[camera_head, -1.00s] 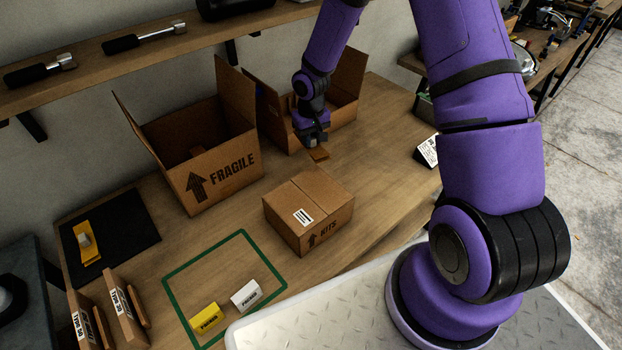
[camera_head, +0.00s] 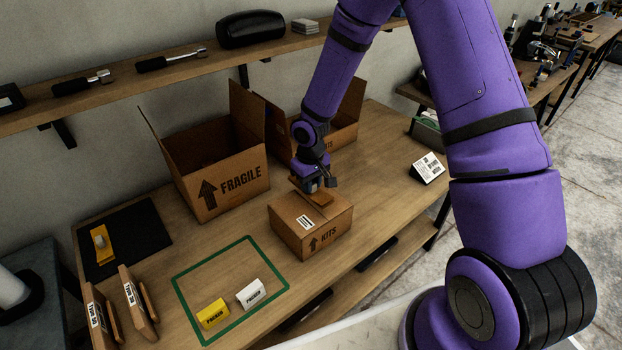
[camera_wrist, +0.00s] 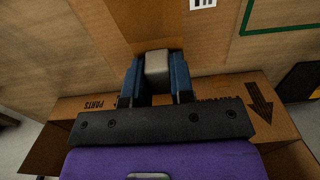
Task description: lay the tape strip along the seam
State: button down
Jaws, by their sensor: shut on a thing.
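The closed box marked KITS (camera_head: 300,228) sits on the bench, with a white label on its top. Its top seam runs near my gripper (camera_head: 318,186) and is partly hidden by it. My gripper is shut on a pale grey block (camera_wrist: 157,67), which shows between the blue fingers in the wrist view. A small brown strip (camera_head: 322,200), apparently the tape, shows under my gripper at the far part of the box top. I cannot tell whether it touches the cardboard or lies exactly over the seam.
An open FRAGILE box (camera_head: 222,180) and another open box (camera_head: 345,130) stand behind. A green outline (camera_head: 232,245) holds a yellow block (camera_head: 212,313) and a white block (camera_head: 251,293). A black mat (camera_head: 150,235) bears a yellow piece (camera_head: 103,257). A sign (camera_head: 428,168) stands right.

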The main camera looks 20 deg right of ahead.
jog(key=shift+f, duration=2.75)
jog(key=c, duration=0.9)
grip_release()
notch_tip(320, 180, up, 11)
jog(key=shift+f, duration=0.1)
